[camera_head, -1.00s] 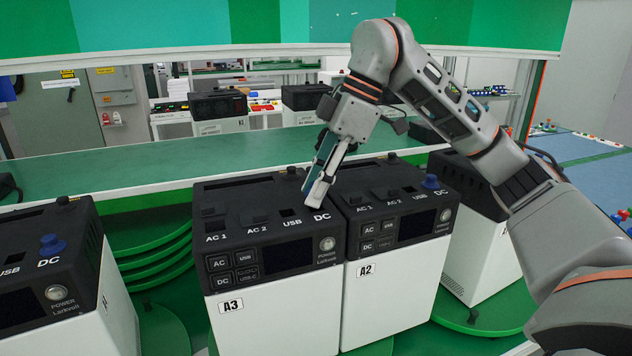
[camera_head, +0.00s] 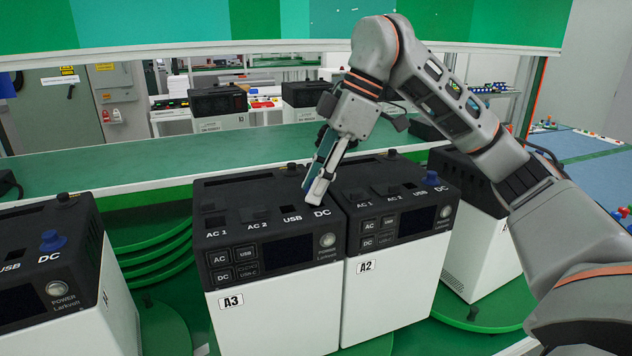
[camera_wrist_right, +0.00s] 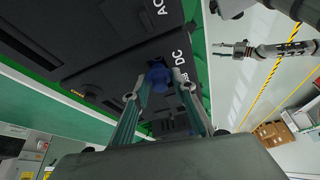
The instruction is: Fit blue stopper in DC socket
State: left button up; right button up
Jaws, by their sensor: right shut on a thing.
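My right gripper (camera_head: 315,196) points down at the DC corner of the black-topped unit A3 (camera_head: 268,182). In the right wrist view it is shut on a blue stopper (camera_wrist_right: 158,77), held between its fingertips beside the DC label (camera_wrist_right: 181,65). The fingers hide the DC socket and the stopper in the head view. I cannot tell whether the stopper is seated or just above the socket. My left gripper (camera_wrist_right: 231,50) shows small in the right wrist view, its fingers apart and empty, away from the units.
Unit A2 (camera_head: 385,285) stands close against A3 on the right, with a blue stopper (camera_head: 431,178) at its DC place. Another unit (camera_head: 30,280) at left also has a blue stopper (camera_head: 52,240). A green shelf (camera_head: 130,167) runs behind.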

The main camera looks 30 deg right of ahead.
jog(key=shift+f+b, duration=0.35)
jog(key=shift+f, duration=0.3)
jog(key=shift+p, duration=0.3)
dwell(0.3)
jog(key=shift+r, duration=0.1)
jog(key=o, duration=0.9)
jog(key=shift+r, duration=0.1)
jog(key=v, duration=1.2)
jog(key=shift+s, duration=0.1)
